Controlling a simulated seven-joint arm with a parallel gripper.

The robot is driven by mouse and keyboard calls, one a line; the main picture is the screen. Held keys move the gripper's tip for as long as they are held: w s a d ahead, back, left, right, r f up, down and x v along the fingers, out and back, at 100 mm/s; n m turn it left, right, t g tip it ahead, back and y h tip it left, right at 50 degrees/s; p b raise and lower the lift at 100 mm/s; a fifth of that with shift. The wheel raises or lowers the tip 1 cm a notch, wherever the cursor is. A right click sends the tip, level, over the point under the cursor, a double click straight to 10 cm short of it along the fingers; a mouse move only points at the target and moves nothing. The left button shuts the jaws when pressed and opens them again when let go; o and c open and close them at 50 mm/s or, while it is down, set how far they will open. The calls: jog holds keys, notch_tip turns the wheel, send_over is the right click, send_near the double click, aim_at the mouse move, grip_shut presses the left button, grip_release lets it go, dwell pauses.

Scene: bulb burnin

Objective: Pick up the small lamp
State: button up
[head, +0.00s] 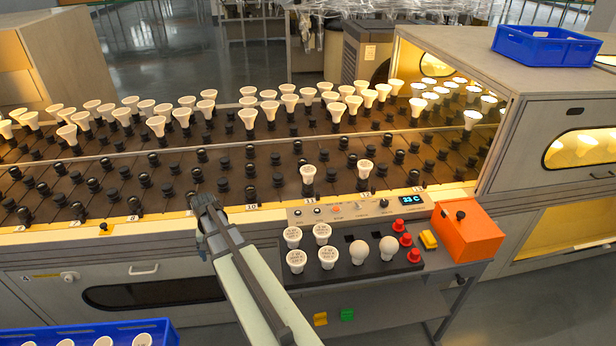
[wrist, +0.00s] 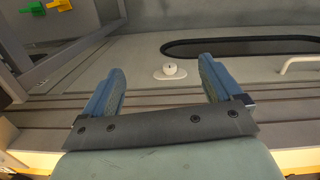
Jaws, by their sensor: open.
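Two small round white lamps (head: 388,247) sit on the dark test panel (head: 349,272), to the right of several white reflector lamps (head: 323,233).
The socket bed (head: 135,190) holds many white lamps, mostly in its back rows. Red caps (head: 405,240) and an orange box (head: 467,232) stand right of the panel lamps. A blue crate (head: 170,334) with lamps is at the lower left. A grey hood (head: 490,85) covers the bed's right end.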

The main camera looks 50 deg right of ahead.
jog(key=d+r+m, duration=0.1)
jog(key=d+r, duration=0.3)
jog(key=d, duration=0.1)
jog(key=w+d+r+m, duration=0.1)
jog(key=d+r, duration=0.2)
jog(key=d, duration=0.3)
jog(key=w+d+r+m, duration=0.1)
jog(key=d+r+m, duration=0.1)
jog(key=d+r, duration=0.2)
jog(key=shift+d+r+t, duration=0.35)
jog(key=shift+d+t, duration=0.05)
jog(key=shift+d, duration=0.25)
jog(key=s+d+r+m, duration=0.3)
jog(key=d+r, duration=0.3)
jog(key=d, duration=0.5)
notch_tip(320, 180, up, 8)
jog(key=m, duration=0.4)
send_over(308, 169)
jog(key=f, duration=0.8)
jog(key=shift+s+d, duration=0.3)
jog(key=shift+s, duration=0.1)
jog(key=shift+w+a+f, duration=0.15)
jog(key=shift+f, duration=1.2)
jog(key=shift+w+a+f, duration=0.1)
jog(key=shift+w+f, duration=0.05)
jog(key=shift+f, duration=1.2)
jog(key=shift+c, duration=0.2)
jog(key=c, duration=1)
